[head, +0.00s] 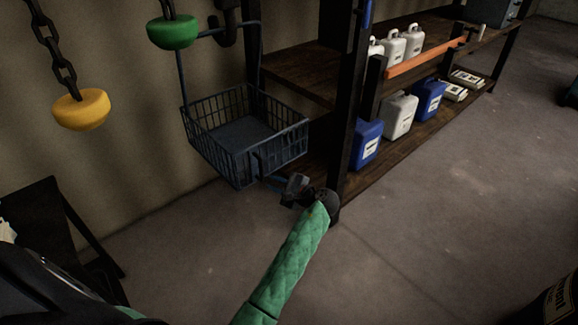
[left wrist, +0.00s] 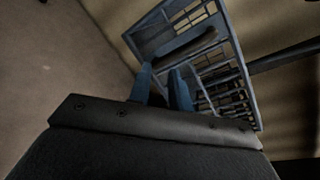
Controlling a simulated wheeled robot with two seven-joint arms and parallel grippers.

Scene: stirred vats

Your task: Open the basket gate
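The blue-grey wire basket (head: 215,150) hangs by the wall, left of the shelf, and its near side panel (head: 285,146) stands upright in the head view. My left gripper (head: 280,181) is just below and in front of the basket's near lower corner. In the left wrist view, its two blue fingers (left wrist: 165,85) stand apart with a gap between them. The basket frame (left wrist: 228,62) lies beyond them there, with a dark bar (left wrist: 190,47) across it close to the fingertips. I cannot tell whether the fingers touch the bar. My right gripper is out of view.
A wooden shelf (head: 295,72) with a dark post (head: 347,110) stands right of the basket, holding blue and white jugs. A green knob (head: 172,32) and a yellow knob (head: 81,109) hang on chains at left. The floor at right is mostly clear.

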